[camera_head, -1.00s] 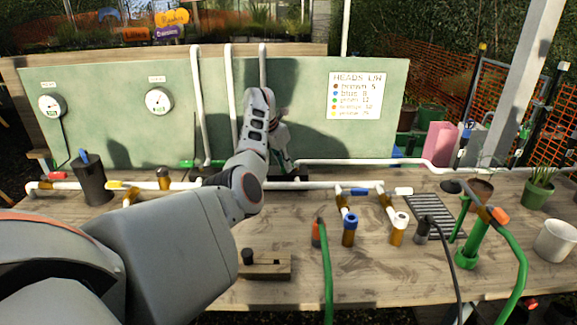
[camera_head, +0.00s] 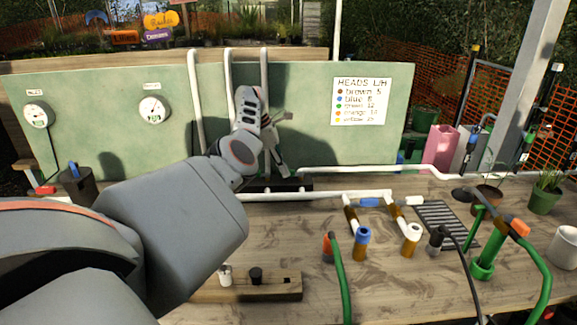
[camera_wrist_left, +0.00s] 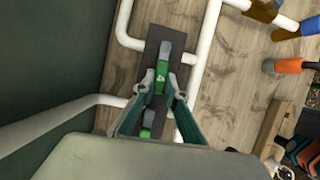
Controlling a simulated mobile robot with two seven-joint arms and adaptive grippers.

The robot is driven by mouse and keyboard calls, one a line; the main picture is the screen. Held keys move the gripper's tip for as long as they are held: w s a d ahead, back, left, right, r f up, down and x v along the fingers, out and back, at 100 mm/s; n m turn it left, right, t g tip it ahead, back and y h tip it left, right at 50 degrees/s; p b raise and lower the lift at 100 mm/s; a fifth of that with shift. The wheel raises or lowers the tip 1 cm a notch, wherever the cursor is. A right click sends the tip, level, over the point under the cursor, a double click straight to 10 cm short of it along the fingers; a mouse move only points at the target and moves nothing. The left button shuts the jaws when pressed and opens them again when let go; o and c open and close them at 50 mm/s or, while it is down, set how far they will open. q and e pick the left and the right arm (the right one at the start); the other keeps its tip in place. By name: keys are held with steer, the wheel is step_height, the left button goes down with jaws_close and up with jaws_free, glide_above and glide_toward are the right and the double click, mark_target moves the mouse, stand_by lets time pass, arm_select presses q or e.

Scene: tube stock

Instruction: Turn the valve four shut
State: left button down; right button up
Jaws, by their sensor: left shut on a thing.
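My left gripper (camera_head: 280,150) reaches over the bench to the pipes by the green back board. In the left wrist view, the same gripper (camera_wrist_left: 163,88) has its two fingers closed on either side of a green valve handle (camera_wrist_left: 160,80), which carries a small pale mark I cannot read as a number. The handle sits over a dark block (camera_wrist_left: 152,50) with white pipes entering it. A second green handle (camera_wrist_left: 146,132) lies nearer the wrist, partly hidden. In the head view my arm and gripper hide most of the valves. My right gripper is not in view.
Two round gauges (camera_head: 153,110) and a sign (camera_head: 361,101) are on the green board. A long white pipe (camera_head: 310,194) crosses the bench. Brown-and-white stubs, green hoses (camera_head: 340,280) and a dark grate (camera_head: 440,222) stand to the right. A wooden block (camera_head: 250,290) lies at the front.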

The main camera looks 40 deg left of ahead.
arm_select(q)
steer(key=shift+w+a+m, duration=0.1)
steer(key=shift+w+m, duration=0.05)
steer(key=shift+m, duration=0.15)
stand_by(0.4)
steer(key=c, duration=2)
jaws_free()
steer(key=shift+c, duration=0.2)
steer(key=v, duration=1.2)
steer(key=shift+w, duration=0.15)
